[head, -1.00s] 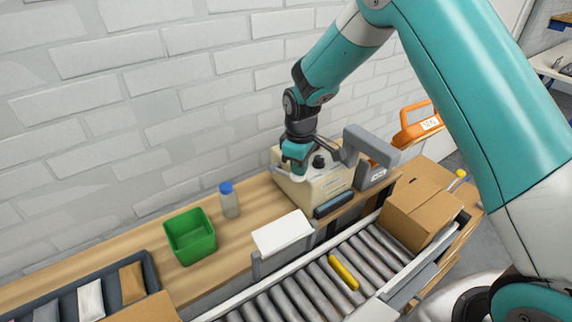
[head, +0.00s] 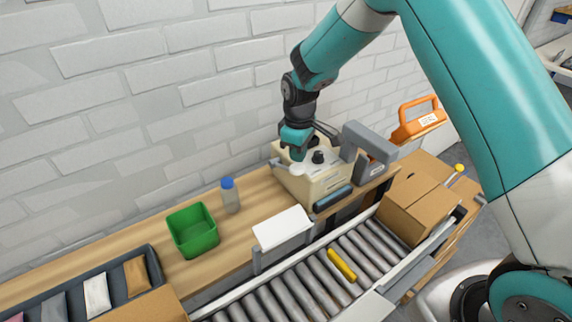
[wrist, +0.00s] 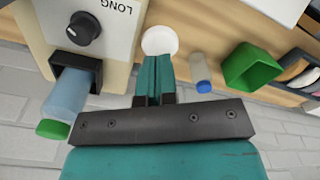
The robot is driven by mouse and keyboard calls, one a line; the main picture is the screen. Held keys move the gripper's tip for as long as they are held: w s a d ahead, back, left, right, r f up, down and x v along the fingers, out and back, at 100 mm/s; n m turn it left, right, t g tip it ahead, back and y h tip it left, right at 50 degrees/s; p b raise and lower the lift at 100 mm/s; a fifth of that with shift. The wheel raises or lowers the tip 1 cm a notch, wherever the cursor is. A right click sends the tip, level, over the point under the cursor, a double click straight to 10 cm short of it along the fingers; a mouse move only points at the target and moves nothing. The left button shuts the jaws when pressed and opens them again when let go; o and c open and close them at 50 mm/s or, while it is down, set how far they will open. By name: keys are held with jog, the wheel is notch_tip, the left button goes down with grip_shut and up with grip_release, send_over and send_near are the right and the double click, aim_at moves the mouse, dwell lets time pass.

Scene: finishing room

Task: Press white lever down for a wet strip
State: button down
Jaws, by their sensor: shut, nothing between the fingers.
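A beige tape machine (head: 325,184) stands on the bench against the brick wall. It also shows in the wrist view (wrist: 117,55), with a black dial and the word "LONG". The white lever's round end (head: 297,168) sticks out at the machine's left side; in the wrist view it is a white disc (wrist: 160,40). My gripper (head: 297,157) is shut and empty, just above this white end. In the wrist view its teal fingertips (wrist: 154,60) meet the disc's edge; I cannot tell whether they touch it. No strip is visible.
A blue-capped bottle (head: 230,198) and a green bin (head: 195,234) stand left of the machine. A white plate (head: 282,228) is in front. A roller conveyor (head: 305,280) carries a yellow piece and a cardboard box (head: 412,203). A green-capped bottle (wrist: 66,100) sits by the machine.

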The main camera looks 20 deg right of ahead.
jog(key=shift+r, duration=0.1)
notch_tip(320, 180, up, 5)
jog(key=p, duration=0.3)
jog(key=shift+p, duration=0.3)
dwell(0.3)
jog(key=s+a+r+m+y+b, duration=0.1)
jog(key=s+a+r+b, duration=0.1)
jog(key=s+r+b, duration=0.3)
jog(key=s+a+r+y, duration=0.1)
jog(key=s+r, duration=0.2)
jog(key=s, duration=0.4)
jog(key=s+a+r+m+y+b, duration=0.1)
jog(key=s+b, duration=0.3)
jog(key=s, duration=1.5)
jog(key=shift+a+r+m+y, duration=0.3)
jog(key=shift+a+r+y, duration=0.05)
jog(key=shift+y, duration=0.25)
